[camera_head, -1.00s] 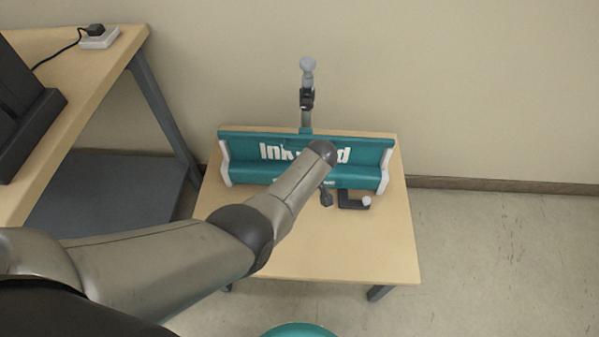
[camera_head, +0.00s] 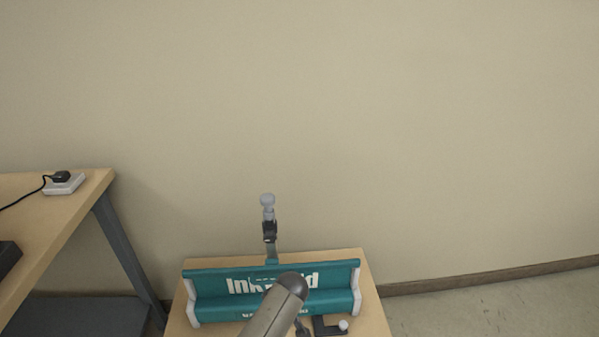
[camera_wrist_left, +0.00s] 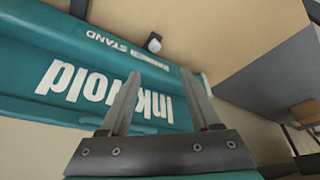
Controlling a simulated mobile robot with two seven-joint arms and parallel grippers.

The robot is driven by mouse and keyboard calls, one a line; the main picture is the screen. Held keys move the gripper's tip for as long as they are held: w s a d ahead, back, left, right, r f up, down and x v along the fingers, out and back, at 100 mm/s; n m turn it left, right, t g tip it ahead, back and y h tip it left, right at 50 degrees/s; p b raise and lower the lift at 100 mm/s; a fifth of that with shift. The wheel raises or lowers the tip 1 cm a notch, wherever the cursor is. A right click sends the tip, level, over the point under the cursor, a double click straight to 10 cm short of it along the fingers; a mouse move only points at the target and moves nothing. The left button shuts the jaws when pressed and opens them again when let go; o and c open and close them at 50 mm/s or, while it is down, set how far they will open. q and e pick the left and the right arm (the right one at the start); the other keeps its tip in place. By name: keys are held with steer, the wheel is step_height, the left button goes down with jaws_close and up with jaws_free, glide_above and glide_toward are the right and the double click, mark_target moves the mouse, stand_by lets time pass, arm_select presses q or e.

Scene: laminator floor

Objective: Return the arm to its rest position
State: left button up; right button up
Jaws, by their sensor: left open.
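My left arm (camera_head: 272,312) comes in from the bottom edge of the head view and ends in front of a teal Inkfold banner stand (camera_head: 205,283), hiding part of its lettering. My left gripper is hard to make out there. In the left wrist view the gripper (camera_wrist_left: 160,74) has its two fingers apart with nothing between them. The stand shows upside down beyond the fingers (camera_wrist_left: 38,52); whether they touch it I cannot tell. My right arm is not in view.
The stand sits on a small wooden table (camera_head: 374,318) against a beige wall. Behind it rises a post with a grey knob (camera_head: 267,200). A black bracket (camera_head: 322,325) is at its front right. A wooden desk with a white power socket (camera_head: 64,184) is at left. Floor is clear at right.

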arm_select(q)
steer(key=s+a+r+m+h, duration=0.1)
steer(key=s+a+r+m, duration=0.25)
steer(key=s, duration=0.55)
steer(key=s+a+r+m+h, duration=0.1)
steer(key=s+a+r+m, duration=0.25)
steer(key=s, duration=0.55)
steer(key=s+d+r+m+h, duration=0.1)
steer(key=s+d+r+m, duration=0.1)
steer(key=s+r+m, duration=0.45)
steer(key=s+a+f+n, duration=0.1)
steer(key=s+f+n, duration=0.15)
steer(key=f, duration=1.95)
steer(key=s+a+f+m+g, duration=0.1)
steer(key=s+a+f, duration=0.2)
steer(key=s+f, duration=1)
steer(key=shift+s+a, duration=0.4)
steer(key=shift+s, duration=0.1)
